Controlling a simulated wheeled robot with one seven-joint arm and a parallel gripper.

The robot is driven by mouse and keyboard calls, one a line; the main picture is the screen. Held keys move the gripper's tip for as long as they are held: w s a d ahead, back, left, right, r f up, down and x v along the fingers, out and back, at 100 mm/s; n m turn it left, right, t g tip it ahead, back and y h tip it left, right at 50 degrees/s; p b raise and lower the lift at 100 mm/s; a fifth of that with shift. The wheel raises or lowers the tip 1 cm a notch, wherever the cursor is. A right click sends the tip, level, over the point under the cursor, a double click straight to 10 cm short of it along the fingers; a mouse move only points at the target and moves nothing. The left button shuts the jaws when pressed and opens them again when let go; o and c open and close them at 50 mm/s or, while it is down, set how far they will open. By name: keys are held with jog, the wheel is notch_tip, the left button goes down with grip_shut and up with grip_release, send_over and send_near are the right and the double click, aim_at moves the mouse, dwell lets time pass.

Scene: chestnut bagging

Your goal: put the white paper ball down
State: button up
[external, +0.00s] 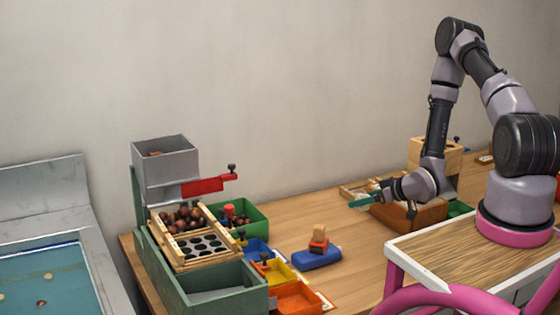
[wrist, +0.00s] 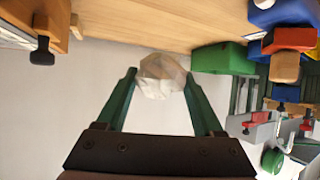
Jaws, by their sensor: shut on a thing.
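The white paper ball (wrist: 162,84) is a crumpled, pale lump between the tips of my gripper's two green fingers in the wrist view. My gripper (wrist: 163,76) is shut on it. In the external view my gripper (external: 358,203) reaches left above the bench, near a brown box (external: 424,216). I cannot make out the ball in that view. Its distance from the bench surface cannot be told.
The wooden bench (external: 350,260) has a clear stretch in the middle. A blue block with smaller blocks on it (external: 317,256) lies there. A chestnut sorter (external: 200,250) with green, blue, yellow and orange bins (external: 297,298) stands at left. A wooden box (external: 455,160) stands at the back right.

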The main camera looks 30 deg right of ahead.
jog(key=w+a+n+y, duration=0.2)
jog(key=w+a, duration=0.3)
jog(key=w, duration=0.7)
send_over(319, 221)
jog(key=shift+g, duration=0.4)
notch_tip(319, 221, down, 4)
jog(key=shift+f, duration=0.2)
jog(key=shift+w+f, duration=0.1)
jog(key=shift+f, duration=2.3)
jog(key=o, duration=1.3)
jog(key=shift+f, duration=0.15)
